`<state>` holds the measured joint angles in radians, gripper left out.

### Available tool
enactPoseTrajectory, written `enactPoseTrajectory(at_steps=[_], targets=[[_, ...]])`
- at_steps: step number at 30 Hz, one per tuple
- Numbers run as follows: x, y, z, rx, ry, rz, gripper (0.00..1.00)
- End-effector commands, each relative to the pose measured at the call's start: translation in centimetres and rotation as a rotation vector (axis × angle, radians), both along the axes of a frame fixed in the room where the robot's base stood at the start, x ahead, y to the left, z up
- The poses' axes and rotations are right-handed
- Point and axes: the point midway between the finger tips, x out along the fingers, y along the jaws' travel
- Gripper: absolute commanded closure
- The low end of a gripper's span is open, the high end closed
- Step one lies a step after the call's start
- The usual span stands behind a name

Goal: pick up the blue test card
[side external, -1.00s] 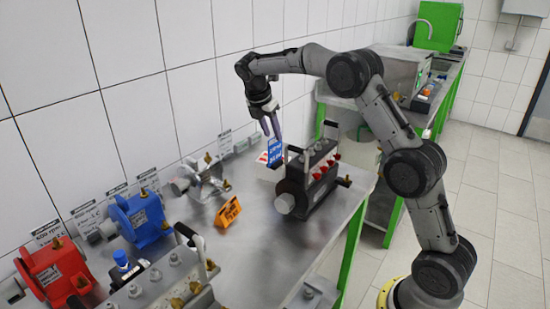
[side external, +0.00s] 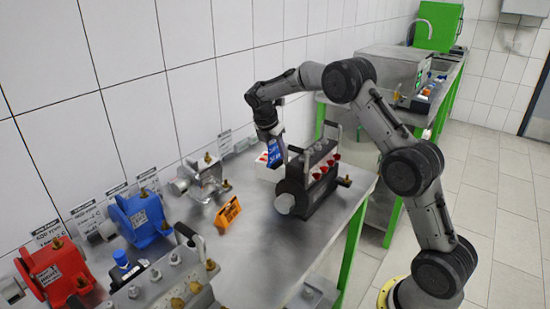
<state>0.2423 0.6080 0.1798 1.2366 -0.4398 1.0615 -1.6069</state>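The blue test card (side external: 275,154) with white print stands upright behind the dark pump with red caps, near the middle of the bench. My gripper (side external: 277,140) points down from above, with its fingertips at the card's upper part. The fingers are small here and overlap the card in the view. I cannot tell whether they touch it or have closed on it.
The dark pump (side external: 310,183) with red caps stands just in front of the card. An orange card (side external: 228,212) stands to the left, near a silver pump (side external: 205,180). Blue (side external: 140,217) and red (side external: 56,273) pumps stand farther left along the wall.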

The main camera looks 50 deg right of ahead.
Motion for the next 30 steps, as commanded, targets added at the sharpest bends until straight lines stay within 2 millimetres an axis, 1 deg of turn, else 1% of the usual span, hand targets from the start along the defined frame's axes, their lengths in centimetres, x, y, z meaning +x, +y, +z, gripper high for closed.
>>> enactPoseTrajectory(at_steps=[1, 5, 6, 7, 20, 23, 26, 30], targets=[[0.0, 0.0, 0.0, 0.000, 0.000, 0.000, 0.67], [0.0, 0.0, 0.0, 0.000, 0.000, 0.000, 0.91], [0.0, 0.0, 0.0, 0.000, 0.000, 0.000, 0.98], [0.0, 0.0, 0.0, 0.000, 0.000, 0.000, 1.00], [0.0, 0.0, 0.1, 0.000, -0.001, 0.000, 1.00], [0.0, 0.0, 0.4, 0.000, -0.002, 0.000, 1.00], [0.1, 0.0, 1.5, -0.001, -0.004, 0.000, 1.00], [0.1, 0.0, 4.1, -0.001, -0.006, -0.001, 1.00]])
